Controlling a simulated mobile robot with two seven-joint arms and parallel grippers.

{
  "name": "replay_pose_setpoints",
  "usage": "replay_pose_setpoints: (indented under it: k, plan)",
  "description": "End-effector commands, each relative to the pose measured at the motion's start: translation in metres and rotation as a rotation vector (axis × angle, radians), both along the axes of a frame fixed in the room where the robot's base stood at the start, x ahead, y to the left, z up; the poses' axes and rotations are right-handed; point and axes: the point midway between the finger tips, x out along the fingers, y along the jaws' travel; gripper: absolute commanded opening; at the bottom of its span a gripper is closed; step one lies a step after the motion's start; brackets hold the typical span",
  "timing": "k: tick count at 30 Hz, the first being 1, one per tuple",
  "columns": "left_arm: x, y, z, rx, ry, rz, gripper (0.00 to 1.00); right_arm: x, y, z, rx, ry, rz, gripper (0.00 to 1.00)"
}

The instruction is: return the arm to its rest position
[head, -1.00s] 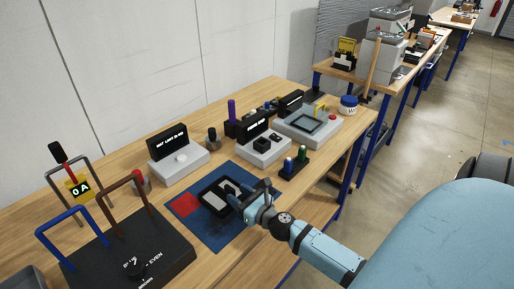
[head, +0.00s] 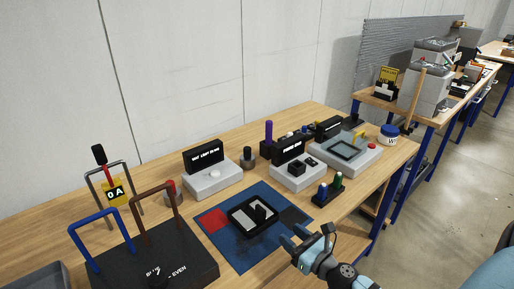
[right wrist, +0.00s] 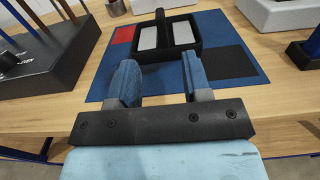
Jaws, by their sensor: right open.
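My right gripper (head: 305,240) is open and empty, over the front edge of the wooden table and just in front of the blue mat. In the right wrist view its two blue fingers (right wrist: 160,82) stand apart with nothing between them. A black tray with light grey pads (head: 238,222) lies on the blue mat (head: 236,258), beyond the fingertips and apart from them. The tray also shows in the right wrist view (right wrist: 193,52). My left gripper is not in view.
A black base with blue and brown handles (head: 190,270) stands at the left front. Grey boxes with black displays (head: 212,182) line the back. A small black holder with green and blue pegs (head: 322,200) stands right of the mat. Open floor (head: 440,190) lies at the right.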

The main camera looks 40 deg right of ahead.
Motion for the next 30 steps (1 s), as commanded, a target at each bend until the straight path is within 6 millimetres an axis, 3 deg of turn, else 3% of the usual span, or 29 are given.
replay_pose_setpoints:
  k: [6, 10, 15, 18, 20, 24, 30]
  plan:
    - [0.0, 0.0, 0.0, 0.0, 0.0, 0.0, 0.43, 0.0, 0.002, 0.001, -0.013, -0.002, 0.008, 0.45]
    - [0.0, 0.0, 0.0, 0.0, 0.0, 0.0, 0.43, -0.004, 0.027, 0.008, -0.184, -0.032, 0.105, 0.45]
    - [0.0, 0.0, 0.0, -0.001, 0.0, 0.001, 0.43, -0.029, 0.103, 0.016, -0.777, -0.143, 0.418, 0.45]
    - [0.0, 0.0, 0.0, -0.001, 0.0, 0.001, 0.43, -0.052, 0.141, 0.008, -1.191, -0.221, 0.636, 0.45]
    - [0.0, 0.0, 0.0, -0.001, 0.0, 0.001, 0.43, -0.067, 0.156, 0.001, -1.432, -0.264, 0.767, 0.45]
    - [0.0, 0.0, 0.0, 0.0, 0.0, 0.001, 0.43, -0.098, 0.166, -0.017, -1.901, -0.333, 1.059, 0.45]
    - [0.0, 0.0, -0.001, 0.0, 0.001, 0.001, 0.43, -0.125, 0.154, -0.028, -2.263, -0.352, 1.367, 0.45]
